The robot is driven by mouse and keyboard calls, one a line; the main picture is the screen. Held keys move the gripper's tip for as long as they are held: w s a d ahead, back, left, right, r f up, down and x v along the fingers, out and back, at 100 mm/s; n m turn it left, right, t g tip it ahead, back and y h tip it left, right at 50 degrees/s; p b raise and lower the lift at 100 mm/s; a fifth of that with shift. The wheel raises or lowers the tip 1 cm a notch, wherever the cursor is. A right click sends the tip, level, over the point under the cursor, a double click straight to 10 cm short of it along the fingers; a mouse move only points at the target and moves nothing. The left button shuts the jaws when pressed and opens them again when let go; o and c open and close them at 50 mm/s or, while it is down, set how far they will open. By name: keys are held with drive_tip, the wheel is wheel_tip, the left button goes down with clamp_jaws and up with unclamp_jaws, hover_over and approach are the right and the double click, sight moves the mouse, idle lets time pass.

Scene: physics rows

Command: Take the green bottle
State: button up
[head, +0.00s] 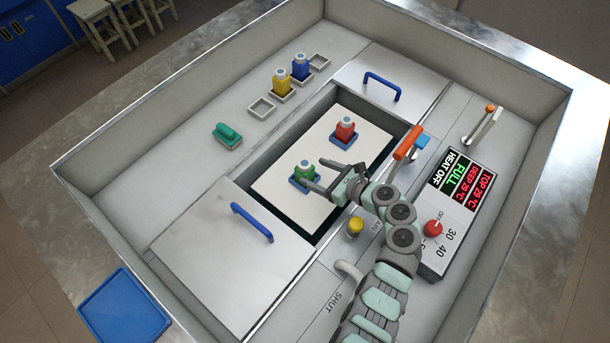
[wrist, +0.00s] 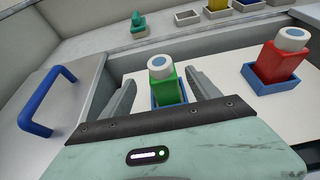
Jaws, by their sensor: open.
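The green bottle (head: 304,170) has a white cap and stands upright in a blue holder on the white plate inside the sunken bay. It also shows in the wrist view (wrist: 166,88), between the two fingers. My gripper (head: 313,176) is open, its fingers reaching toward the bottle from the right in the head view. In the wrist view my gripper (wrist: 162,92) has one finger on each side of the bottle, with gaps visible. The bottle's lower front is partly hidden by the gripper body in the wrist view.
A red bottle (head: 345,130) stands in another blue holder on the same plate (head: 275,188). Yellow (head: 281,84) and blue (head: 300,68) bottles stand in trays behind. Sliding covers with blue handles (head: 252,222) flank the bay. A control panel (head: 456,200) is at right.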

sight(309, 170)
drive_tip(key=x, duration=0.3)
drive_tip(key=shift+w+a+f+b, duration=0.15)
drive_tip(key=shift+w+a+b, duration=0.1)
drive_tip(key=shift+a+b, duration=0.05)
drive_tip(key=shift+w+a+f, duration=0.3)
drive_tip(key=shift+a+f, duration=0.05)
drive_tip(key=shift+f, duration=0.1)
drive_tip(key=b+x, duration=0.1)
drive_tip(key=x, duration=0.3)
drive_tip(key=shift+w+d+b, duration=0.1)
drive_tip(key=shift+b, duration=0.2)
drive_tip(key=shift+d, duration=0.1)
clamp_jaws()
